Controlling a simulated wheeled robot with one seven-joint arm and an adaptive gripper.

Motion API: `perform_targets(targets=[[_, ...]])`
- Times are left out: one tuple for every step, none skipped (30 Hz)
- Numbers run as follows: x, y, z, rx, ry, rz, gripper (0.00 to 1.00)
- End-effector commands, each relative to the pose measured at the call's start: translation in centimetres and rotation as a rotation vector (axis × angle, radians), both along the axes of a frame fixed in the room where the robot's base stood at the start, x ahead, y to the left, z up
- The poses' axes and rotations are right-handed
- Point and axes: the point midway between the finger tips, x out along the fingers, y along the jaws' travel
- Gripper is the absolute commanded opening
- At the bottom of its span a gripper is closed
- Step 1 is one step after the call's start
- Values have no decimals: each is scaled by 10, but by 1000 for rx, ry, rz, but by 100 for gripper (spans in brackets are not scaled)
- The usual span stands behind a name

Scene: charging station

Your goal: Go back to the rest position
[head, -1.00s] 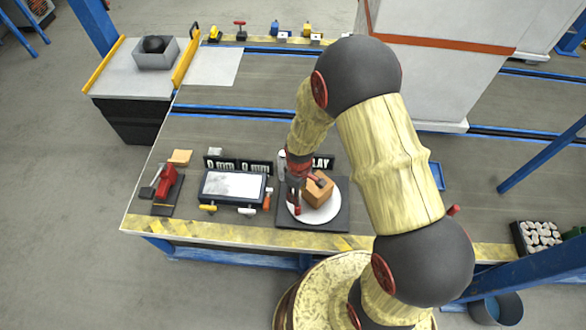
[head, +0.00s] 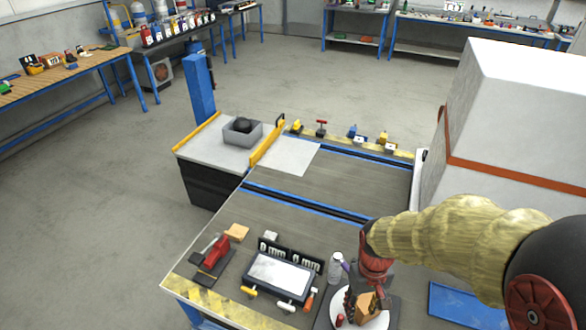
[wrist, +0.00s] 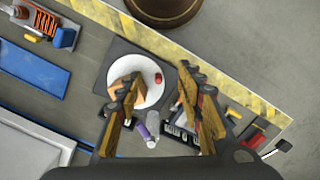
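My gripper (head: 358,298) is in front of the scale in the head view. In the wrist view my gripper (wrist: 160,84) has its two fingers spread wide apart, with nothing held between them. Below it is a round white plate (wrist: 153,88) on a dark square base (wrist: 98,82). A brown block (head: 366,305) rests on the plate in the head view; in the wrist view the left finger hides much of it. A small red object (wrist: 158,78) also shows on the plate.
A clear bottle (head: 335,268) stands behind the scale. A white-topped device (head: 280,272), screwdrivers and a red tool (head: 214,252) are to the left. A blue tray (head: 462,305) and tall white cabinet (head: 520,120) are on the right.

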Motion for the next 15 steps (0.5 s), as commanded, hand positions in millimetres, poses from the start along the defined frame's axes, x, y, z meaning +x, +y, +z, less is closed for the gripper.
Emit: perform_targets(targets=[[-3, -1, 24, -1, -36, -25, 37], [-6, -2, 35, -1, -51, -41, 37], [-10, -2, 51, -2, -74, -60, 37], [-13, -3, 62, -1, -91, -73, 37], [-17, -3, 72, -1, -111, -86, 37], [-21, -4, 87, 0, -137, -100, 37], [-24, -5, 97, 1, -159, -111, 37], [-28, -5, 107, 3, -180, -120, 37], [-32, -6, 120, 6, -210, -131, 37], [-36, -6, 129, 7, -234, -137, 37], [-39, -7, 139, 9, -259, -143, 37], [-44, -7, 151, 12, -293, -148, 37], [-46, -8, 159, 14, -320, -150, 37], [-49, -8, 168, 17, -348, -151, 37], [-52, -9, 180, 20, -387, -153, 37]])
